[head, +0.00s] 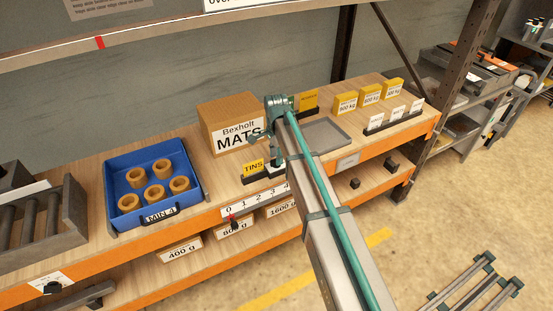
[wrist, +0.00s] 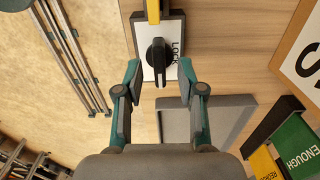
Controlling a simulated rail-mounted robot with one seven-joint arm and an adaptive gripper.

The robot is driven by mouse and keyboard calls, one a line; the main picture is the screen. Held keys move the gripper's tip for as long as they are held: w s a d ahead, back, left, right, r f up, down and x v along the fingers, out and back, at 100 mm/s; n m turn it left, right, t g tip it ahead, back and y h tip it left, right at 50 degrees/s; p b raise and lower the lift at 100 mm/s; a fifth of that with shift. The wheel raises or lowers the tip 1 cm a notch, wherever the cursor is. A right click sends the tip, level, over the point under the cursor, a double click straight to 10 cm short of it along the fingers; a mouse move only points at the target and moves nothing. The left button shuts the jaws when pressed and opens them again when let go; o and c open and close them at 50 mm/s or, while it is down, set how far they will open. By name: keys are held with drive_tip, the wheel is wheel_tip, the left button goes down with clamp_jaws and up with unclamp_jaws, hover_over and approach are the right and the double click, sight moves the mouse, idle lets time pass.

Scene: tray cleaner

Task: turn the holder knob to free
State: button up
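The black knob (wrist: 157,53) sits on a white plate (wrist: 173,29) at the top middle of the wrist view. The word LOCK is printed on the plate, to the right of the knob. The knob's grip bar lies nearly upright in the picture. My gripper (wrist: 158,66) is open, with one teal fingertip on each side of the plate's lower part. A gap shows between each finger and the knob, and nothing is held. In the head view my arm covers part of the shelf, and I cannot make out this knob there.
A grey tray (head: 325,133) lies on the shelf, also below the gripper's right finger in the wrist view (wrist: 225,117). Card stands (head: 393,120), a MATS box (head: 226,112) and a blue bin (head: 113,174) stand along the shelf. Open floor (head: 440,225) lies in front.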

wheel_tip(320, 180, up, 10)
idle(0.4)
drive_tip(key=shift+d, duration=0.1)
